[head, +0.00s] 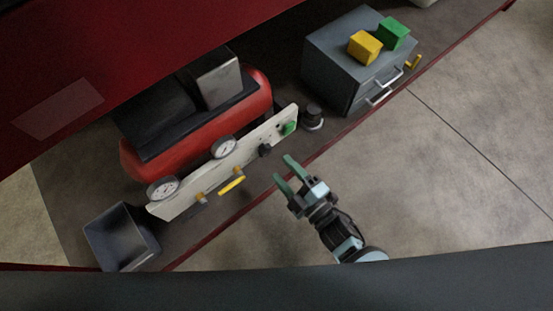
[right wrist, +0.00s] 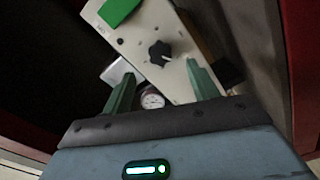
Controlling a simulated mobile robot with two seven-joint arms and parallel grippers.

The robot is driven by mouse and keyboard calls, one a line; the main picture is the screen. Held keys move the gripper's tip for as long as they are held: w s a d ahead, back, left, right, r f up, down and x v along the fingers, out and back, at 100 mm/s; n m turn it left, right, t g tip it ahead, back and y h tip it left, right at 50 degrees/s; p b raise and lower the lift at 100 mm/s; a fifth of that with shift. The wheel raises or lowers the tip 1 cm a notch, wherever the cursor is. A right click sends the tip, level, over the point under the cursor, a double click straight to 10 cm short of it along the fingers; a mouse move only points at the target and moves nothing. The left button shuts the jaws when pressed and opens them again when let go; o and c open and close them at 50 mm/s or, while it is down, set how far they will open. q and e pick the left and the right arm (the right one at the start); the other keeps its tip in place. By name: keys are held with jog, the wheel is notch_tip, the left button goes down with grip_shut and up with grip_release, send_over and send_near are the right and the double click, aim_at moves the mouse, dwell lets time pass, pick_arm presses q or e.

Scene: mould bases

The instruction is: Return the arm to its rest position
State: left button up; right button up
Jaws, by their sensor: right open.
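My right gripper (head: 285,176) shows in the head view, open and empty, with green fingers. It is just in front of the right end of a white control panel (head: 180,204), apart from it as far as I can see. In the right wrist view the open fingers (right wrist: 160,92) point toward the panel (right wrist: 138,42), with its black knob (right wrist: 160,52), a green block-like part (right wrist: 117,10) and a gauge (right wrist: 152,101) in view. My left gripper is not in view.
A red compressor (head: 256,95) stands behind the panel. A grey drawer cabinet (head: 335,68) bears a yellow block (head: 364,47) and a green block (head: 393,34). A black knob-like part (head: 313,117) stands beside it. A dark open bin (head: 121,238) is at lower left. The floor (head: 440,150) at right is clear.

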jog(key=shift+v, duration=0.8)
